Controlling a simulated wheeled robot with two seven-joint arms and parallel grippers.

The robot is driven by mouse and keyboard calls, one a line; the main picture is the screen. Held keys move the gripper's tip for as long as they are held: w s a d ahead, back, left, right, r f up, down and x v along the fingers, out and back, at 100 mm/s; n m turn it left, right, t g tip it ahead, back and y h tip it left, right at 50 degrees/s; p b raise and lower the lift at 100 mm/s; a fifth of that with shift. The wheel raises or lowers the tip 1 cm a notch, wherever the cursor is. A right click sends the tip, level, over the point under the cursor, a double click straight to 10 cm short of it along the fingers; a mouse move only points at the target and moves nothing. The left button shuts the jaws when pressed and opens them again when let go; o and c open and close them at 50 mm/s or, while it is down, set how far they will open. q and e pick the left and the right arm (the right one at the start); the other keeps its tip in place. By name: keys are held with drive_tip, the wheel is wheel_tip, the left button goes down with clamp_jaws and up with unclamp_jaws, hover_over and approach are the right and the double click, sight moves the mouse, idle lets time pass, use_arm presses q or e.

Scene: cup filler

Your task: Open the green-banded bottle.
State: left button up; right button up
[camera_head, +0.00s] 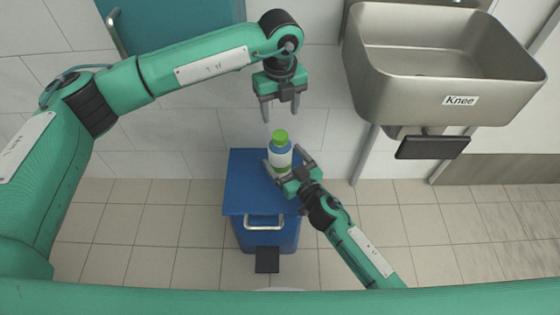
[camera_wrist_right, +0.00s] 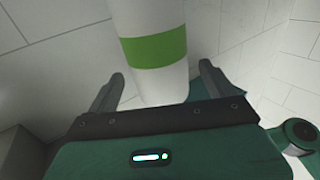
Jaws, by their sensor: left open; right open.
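The green-banded bottle (camera_head: 279,158) is white with a green cap (camera_head: 280,136) and a blue part just under it. It appears upright over the lid of the blue bin. In the right wrist view the bottle (camera_wrist_right: 154,75) shows its green band, and its top is out of frame. My right gripper (camera_head: 287,159) is open, with one finger on each side of the bottle's lower part; gaps show beside the bottle in the wrist view. My left gripper (camera_head: 280,108) is open and empty, pointing down above the cap and apart from it.
The blue bin (camera_head: 240,190) has a metal handle (camera_head: 263,222) and a black pedal (camera_head: 267,260) at its front. A metal sink (camera_head: 445,90) labelled "Knee" hangs at the right, with a black knee plate (camera_head: 433,147) below. A tiled wall stands behind. The floor beside the bin is clear.

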drive_tip(key=x, duration=0.4)
drive_tip(key=shift+w+a, duration=0.2)
drive_tip(key=shift+w, duration=0.05)
